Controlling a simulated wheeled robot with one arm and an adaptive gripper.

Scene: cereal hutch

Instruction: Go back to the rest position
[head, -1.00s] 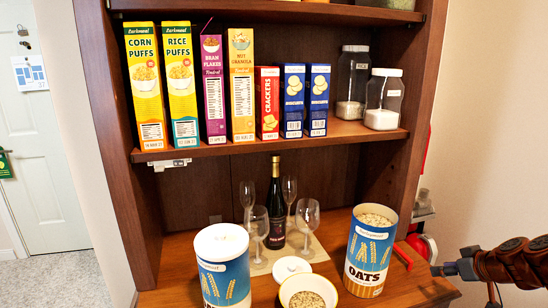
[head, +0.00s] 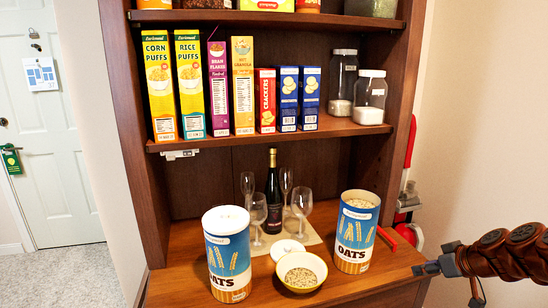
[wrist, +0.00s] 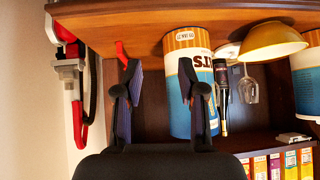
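My gripper (head: 428,268) is at the right in the head view, beside the front right edge of the hutch counter. In the wrist view, which is upside down, its two fingers (wrist: 159,85) stand apart with nothing held between them. An open oats canister (head: 357,232) stands upright on the right of the counter, filled with oats near the top. It also shows in the wrist view (wrist: 181,105), beyond the fingers and apart from them.
A lidded oats canister (head: 228,258), a yellow bowl of oats (head: 301,283), a white lid (head: 287,249), a dark bottle (head: 273,195) and several glasses (head: 302,202) share the counter. Cereal boxes and jars (head: 370,97) fill the shelf above. Red-handled equipment (head: 409,190) stands right of the hutch.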

